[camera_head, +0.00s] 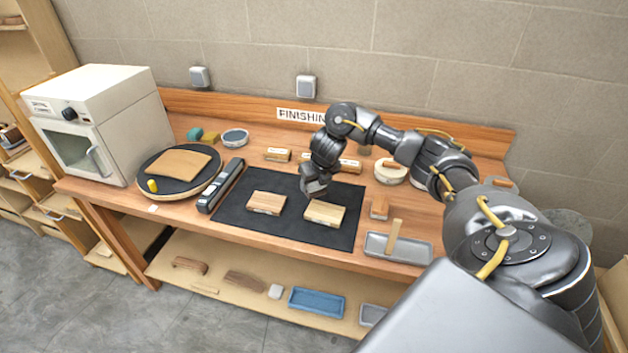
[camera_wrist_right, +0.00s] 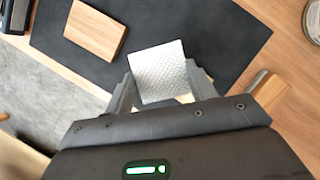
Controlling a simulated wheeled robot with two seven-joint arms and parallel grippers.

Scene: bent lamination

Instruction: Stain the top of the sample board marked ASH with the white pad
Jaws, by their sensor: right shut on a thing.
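Two sample boards lie on the black mat (camera_head: 285,233): a browner one (camera_head: 266,203) on the left and a paler one (camera_head: 324,213) on the right. Their front-edge markings are too small to read, so I cannot tell which says ASH. My right gripper (camera_head: 316,192) is over the mat, just behind the paler board. In the right wrist view it (camera_wrist_right: 160,90) is shut on the white textured pad (camera_wrist_right: 160,68). The pad hides most of what is under it. The browner board (camera_wrist_right: 96,28) lies off to the side there. My left gripper is not in view.
A long dark tool (camera_head: 222,184) borders the mat. A grey tray (camera_head: 398,247) and a small wooden block (camera_head: 379,207) are at the right.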

